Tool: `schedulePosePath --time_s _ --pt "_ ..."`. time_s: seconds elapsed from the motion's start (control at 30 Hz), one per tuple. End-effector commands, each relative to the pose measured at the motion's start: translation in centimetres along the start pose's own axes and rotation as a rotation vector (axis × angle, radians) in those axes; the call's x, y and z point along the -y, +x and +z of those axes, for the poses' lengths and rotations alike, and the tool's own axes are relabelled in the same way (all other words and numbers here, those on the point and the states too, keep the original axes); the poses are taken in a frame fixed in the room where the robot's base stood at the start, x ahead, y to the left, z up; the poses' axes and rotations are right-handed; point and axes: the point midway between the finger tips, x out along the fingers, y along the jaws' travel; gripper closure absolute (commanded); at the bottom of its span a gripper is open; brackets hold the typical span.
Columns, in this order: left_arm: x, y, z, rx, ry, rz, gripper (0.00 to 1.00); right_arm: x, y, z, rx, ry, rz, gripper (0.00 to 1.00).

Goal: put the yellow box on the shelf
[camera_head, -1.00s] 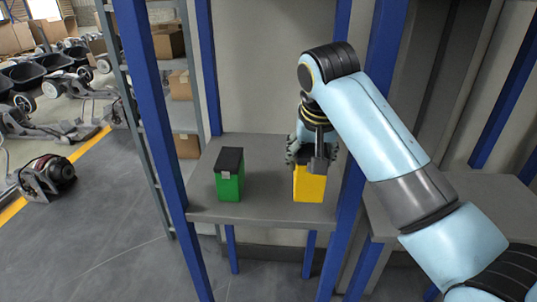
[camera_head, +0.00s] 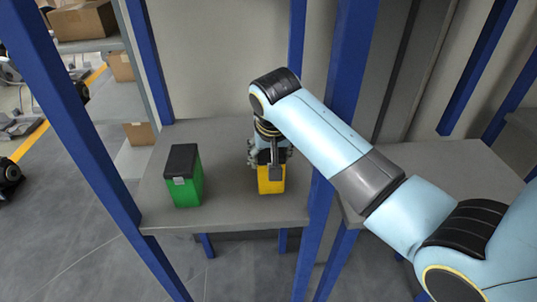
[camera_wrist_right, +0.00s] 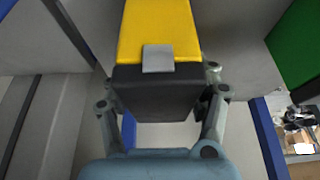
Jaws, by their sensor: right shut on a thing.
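The yellow box (camera_head: 271,180) is upright on the grey shelf (camera_head: 225,213), near its right side; I cannot tell whether its base bears fully on the shelf. My right gripper (camera_head: 269,160) comes down from above and is shut on the box's dark top part. In the right wrist view the yellow box (camera_wrist_right: 158,30), with its black lid and grey label, sits between the fingers of the right gripper (camera_wrist_right: 160,100). The left gripper is not in view.
A green box (camera_head: 188,185) with a black lid stands on the same shelf to the left, with a gap between them. Blue uprights (camera_head: 340,100) frame the shelf. Another grey shelf (camera_head: 440,165) lies to the right. Cardboard boxes (camera_head: 85,20) are at the back left.

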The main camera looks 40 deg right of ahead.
Motion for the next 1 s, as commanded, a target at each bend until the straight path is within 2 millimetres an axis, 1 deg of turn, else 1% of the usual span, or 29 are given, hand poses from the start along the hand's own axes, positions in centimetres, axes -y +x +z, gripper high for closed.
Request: schedulePosePath --time_s 0.03,0.1,0.17,0.27,0.43,0.47,0.5,0.63,0.87,1.0 --pt "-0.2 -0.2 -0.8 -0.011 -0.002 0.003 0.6 0.0 0.4 0.1 -0.001 0.0 -0.001 0.92" --pt "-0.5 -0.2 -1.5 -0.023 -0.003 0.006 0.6 0.0 0.7 0.3 -0.002 0.0 -0.001 0.92" --pt "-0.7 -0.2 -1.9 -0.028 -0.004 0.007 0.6 0.1 0.8 0.3 -0.003 0.001 -0.002 0.92" --pt "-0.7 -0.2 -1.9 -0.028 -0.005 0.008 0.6 0.1 0.8 0.3 -0.003 0.0 -0.002 0.92" --pt "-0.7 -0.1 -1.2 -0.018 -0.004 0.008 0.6 0.1 1.0 0.3 -0.003 0.0 -0.002 0.92" --pt "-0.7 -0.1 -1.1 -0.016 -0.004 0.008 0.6 0.0 1.0 0.4 -0.001 0.0 -0.001 0.38" --pt "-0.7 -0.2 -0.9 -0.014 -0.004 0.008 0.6 0.0 1.0 0.4 -0.001 0.0 -0.002 0.32" --pt "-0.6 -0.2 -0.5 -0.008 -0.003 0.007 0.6 0.0 1.0 0.4 -0.001 0.0 -0.001 0.16" --pt "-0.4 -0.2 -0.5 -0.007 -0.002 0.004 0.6 0.0 1.0 0.4 -0.001 0.0 -0.002 0.16" --pt "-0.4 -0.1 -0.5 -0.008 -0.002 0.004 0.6 0.1 0.4 0.3 -0.003 0.0 -0.003 0.16"
